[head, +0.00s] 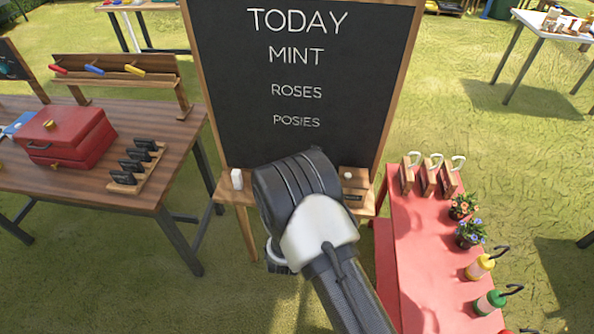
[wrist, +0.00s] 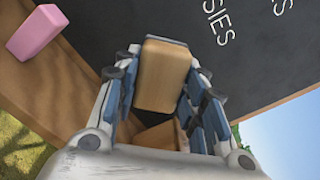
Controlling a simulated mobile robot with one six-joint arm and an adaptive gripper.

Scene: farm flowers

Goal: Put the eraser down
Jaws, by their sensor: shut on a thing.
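My gripper (wrist: 165,82) is shut on a tan wooden block, the eraser (wrist: 166,70), which sits between the fingers in the wrist view. The chalkboard (head: 310,80), reading TODAY, MINT, ROSES, POSIES, stands upright behind it. The board's wooden ledge (head: 227,192) runs below the writing and also shows in the wrist view (wrist: 25,85). In the head view my arm hides the gripper, the eraser and the middle of the ledge. I cannot tell whether the eraser touches the ledge.
A small wooden holder (head: 354,197) is at the right end. A red table (head: 415,250) with flowers and bottles stands right, a brown table (head: 90,185) left.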

